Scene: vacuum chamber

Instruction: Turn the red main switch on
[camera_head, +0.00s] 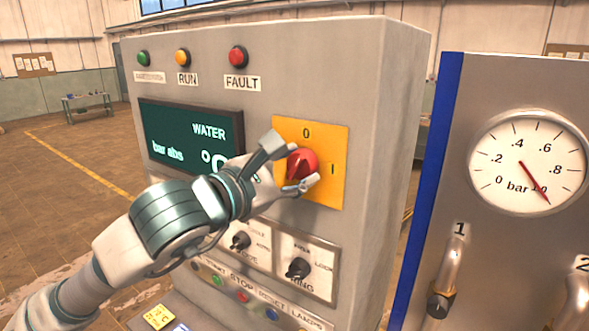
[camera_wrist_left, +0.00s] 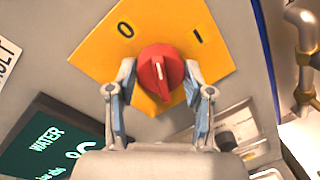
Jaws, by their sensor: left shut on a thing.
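The red main switch (camera_head: 302,163) is a round knob with a raised ridge on a yellow plate (camera_head: 334,146) marked 0 at the top and I at the right. In the left wrist view the red switch (camera_wrist_left: 154,66) has its ridge pointing between 0 and I. My left gripper (camera_head: 289,167) is shut on the knob, with one finger on each side. In the left wrist view its fingers (camera_wrist_left: 160,90) flank the knob. My right gripper is not in view.
The grey cabinet carries a dark WATER display (camera_head: 180,140), lamps above, and smaller black knobs (camera_head: 298,268) below the switch. To the right stands a panel with a round pressure gauge (camera_head: 528,163) and pipe handles (camera_head: 447,275).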

